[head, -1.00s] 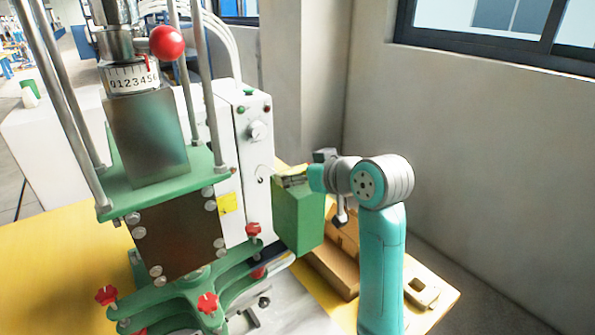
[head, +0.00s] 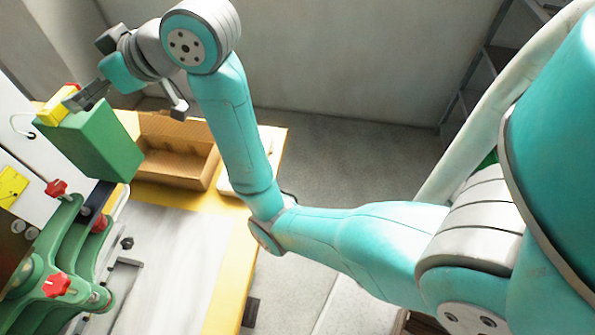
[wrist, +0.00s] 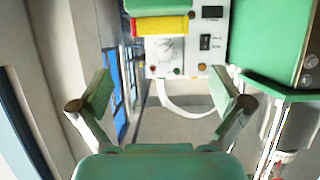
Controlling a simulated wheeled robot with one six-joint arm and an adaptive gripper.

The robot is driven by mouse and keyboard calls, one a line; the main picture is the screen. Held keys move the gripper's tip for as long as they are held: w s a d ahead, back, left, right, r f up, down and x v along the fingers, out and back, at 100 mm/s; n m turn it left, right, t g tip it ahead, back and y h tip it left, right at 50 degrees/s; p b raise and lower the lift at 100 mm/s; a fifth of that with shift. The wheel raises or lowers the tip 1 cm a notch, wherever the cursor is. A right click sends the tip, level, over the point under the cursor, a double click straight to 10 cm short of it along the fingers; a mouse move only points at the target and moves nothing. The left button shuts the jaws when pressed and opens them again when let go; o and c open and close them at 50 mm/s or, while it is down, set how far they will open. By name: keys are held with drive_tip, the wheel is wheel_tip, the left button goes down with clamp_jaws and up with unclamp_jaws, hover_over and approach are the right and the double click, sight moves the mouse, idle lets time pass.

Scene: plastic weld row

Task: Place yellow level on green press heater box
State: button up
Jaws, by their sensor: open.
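The yellow level (head: 54,105), with red ends, lies on the top face of the green press heater box (head: 92,140). In the wrist view the yellow level (wrist: 160,26) lies against the green box (wrist: 160,7) at the top of the picture. My gripper (head: 80,98) is by the box's top, close to the level in the head view. In the wrist view my gripper (wrist: 163,88) has its two fingers spread wide, with nothing between them. The level is outside the fingers there. Whether a finger touches the level cannot be told.
An open cardboard box (head: 170,150) stands on the yellow table (head: 237,275) right of the heater box. The green press frame (head: 70,240) with red knobs is at lower left. A white control panel (wrist: 185,55) is beyond my gripper. Floor right of the table looks clear.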

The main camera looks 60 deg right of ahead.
drive_tip(key=s+a+f+m+t+h, duration=0.1)
drive_tip(key=s+f+m, duration=0.15)
drive_tip(key=f, duration=0.85)
drive_tip(key=s+a+f+m+h, duration=0.1)
drive_tip(key=s+f+m, duration=0.15)
drive_tip(key=f, duration=0.95)
drive_tip(key=s+f+h, duration=0.2)
drive_tip(key=s+f, duration=0.8)
drive_tip(key=s, duration=0.3)
drive_tip(key=s+a+n, duration=0.1)
drive_tip(key=s, duration=2.4)
drive_tip(key=shift+a+r+t, duration=0.15)
drive_tip(key=shift+a+t, duration=0.05)
drive_tip(key=shift+t, duration=0.2)
